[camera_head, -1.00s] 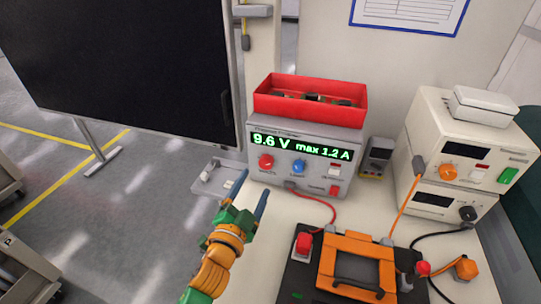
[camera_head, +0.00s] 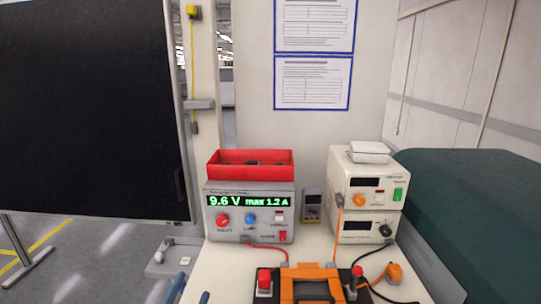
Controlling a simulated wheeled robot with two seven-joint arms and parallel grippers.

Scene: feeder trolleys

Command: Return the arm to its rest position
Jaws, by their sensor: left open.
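My left gripper (camera_head: 191,292) shows only as two blue fingertips at the bottom edge. The fingertips stand apart with nothing visible between them; the rest of the left arm is below the frame. The gripper appears in front of the bench's left side, left of and below the grey power supply (camera_head: 213,234). My right gripper and arm are not in view.
The power supply reads 9.6 V, max 1.2 A, and carries a red bin (camera_head: 250,172). An orange fixture (camera_head: 312,271) and red buttons sit at the bench front. Cream instruments (camera_head: 367,190) stand right, a black panel (camera_head: 85,110) left.

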